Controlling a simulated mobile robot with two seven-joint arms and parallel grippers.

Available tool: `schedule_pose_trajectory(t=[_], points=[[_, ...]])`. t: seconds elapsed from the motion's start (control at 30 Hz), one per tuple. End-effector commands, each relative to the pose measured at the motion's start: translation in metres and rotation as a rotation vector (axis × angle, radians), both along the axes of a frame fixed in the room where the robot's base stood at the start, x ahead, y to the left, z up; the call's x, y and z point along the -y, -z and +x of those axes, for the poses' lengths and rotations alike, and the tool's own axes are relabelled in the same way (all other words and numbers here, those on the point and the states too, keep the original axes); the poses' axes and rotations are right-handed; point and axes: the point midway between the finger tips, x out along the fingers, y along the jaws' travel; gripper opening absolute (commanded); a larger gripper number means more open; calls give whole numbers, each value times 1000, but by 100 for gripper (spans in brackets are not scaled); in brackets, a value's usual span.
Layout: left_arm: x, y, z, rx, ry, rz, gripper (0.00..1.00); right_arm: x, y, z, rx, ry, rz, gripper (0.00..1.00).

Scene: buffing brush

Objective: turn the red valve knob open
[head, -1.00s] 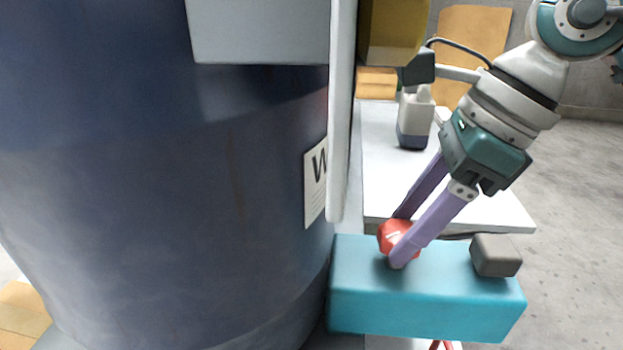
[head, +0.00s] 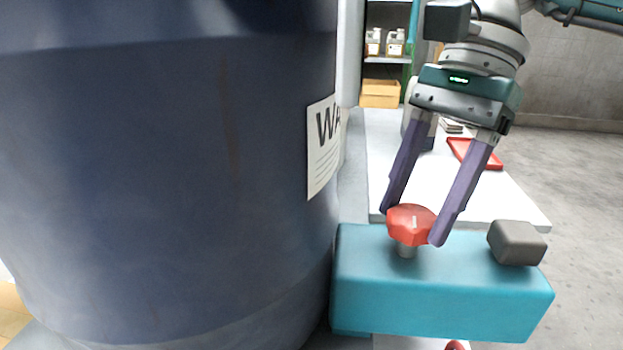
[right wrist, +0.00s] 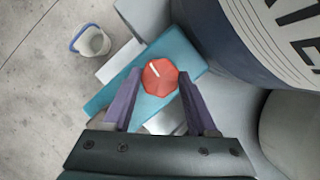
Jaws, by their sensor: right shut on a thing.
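The red valve knob (head: 405,228) is faceted, with a short white mark on top, and stands on a grey stem out of a teal block (head: 440,305). In the head view the mark runs nearly up and down in the picture. My right gripper (head: 412,224) comes from above with its two purple fingers on opposite sides of the knob, shut on it. In the right wrist view the knob (right wrist: 160,77) shows between the fingers, its mark slanting to the upper left. My left gripper is not in view.
A grey rounded block (head: 517,243) sits on the teal block, right of the knob. A large dark blue drum (head: 170,190) fills the left. A white table (head: 510,207) with a red tray (head: 476,153) lies behind. A bucket (right wrist: 92,41) stands on the floor.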

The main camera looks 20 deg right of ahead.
Motion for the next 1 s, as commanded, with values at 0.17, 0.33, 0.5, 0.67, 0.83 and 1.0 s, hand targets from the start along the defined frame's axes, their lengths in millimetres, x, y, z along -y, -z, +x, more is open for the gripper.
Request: schedule_pose_trajectory(t=[0.17,0.33,0.5,0.67,0.83,1.0], points=[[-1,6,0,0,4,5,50,0,1,1,2,-82,-1,3],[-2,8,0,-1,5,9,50,0,0,1,1,-125,-2,3],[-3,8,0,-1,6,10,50,0,0,1,1,-142,-2,3],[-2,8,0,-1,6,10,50,0,0,1,1,-145,-2,3],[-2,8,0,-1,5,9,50,0,0,1,1,-145,-2,3],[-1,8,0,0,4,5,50,0,0,1,0,-144,-1,75]])
